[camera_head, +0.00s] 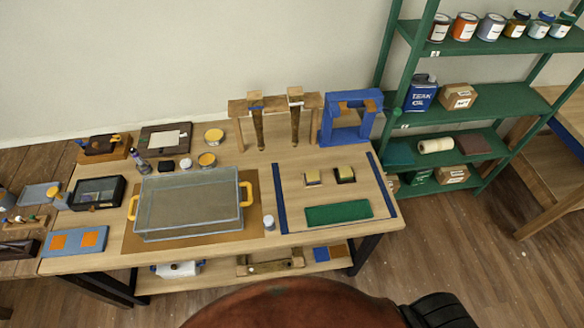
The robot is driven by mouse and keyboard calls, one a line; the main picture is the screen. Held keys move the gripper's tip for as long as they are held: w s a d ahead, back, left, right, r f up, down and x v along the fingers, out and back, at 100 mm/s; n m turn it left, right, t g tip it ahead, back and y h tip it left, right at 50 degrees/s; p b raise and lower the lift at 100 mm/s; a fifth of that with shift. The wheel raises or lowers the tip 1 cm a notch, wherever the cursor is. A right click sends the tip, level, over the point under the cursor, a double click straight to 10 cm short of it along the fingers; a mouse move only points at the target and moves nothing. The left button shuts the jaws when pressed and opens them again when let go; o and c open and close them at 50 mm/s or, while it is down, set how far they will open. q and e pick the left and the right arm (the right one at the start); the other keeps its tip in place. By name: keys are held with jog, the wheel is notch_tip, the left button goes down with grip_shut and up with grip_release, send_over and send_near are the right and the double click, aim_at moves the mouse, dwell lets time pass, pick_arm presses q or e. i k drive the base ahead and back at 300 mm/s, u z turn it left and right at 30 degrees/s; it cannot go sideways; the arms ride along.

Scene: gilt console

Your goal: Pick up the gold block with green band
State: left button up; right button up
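Two small blocks stand side by side on the right part of the wooden table (255,145), between two blue strips. The left block (313,177) has a pale gold top and darker sides. The right block (345,174) has a pale top with dark and yellowish edges. They are too small for me to tell which one carries a green band. Both stand apart from each other, with nothing on them. Neither of my grippers is in view.
A green mat (338,213) lies in front of the blocks. A glass tank with yellow handles (190,205) stands left of them, with a small jar (268,222) between. Wooden stands (257,128) and a blue frame (347,132) stand behind. Green shelves (475,100) are at the right.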

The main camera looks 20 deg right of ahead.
aim_at(344, 173)
jog(key=u, duration=2.35)
jog(key=k, duration=1.65)
jog(key=z, duration=1.65)
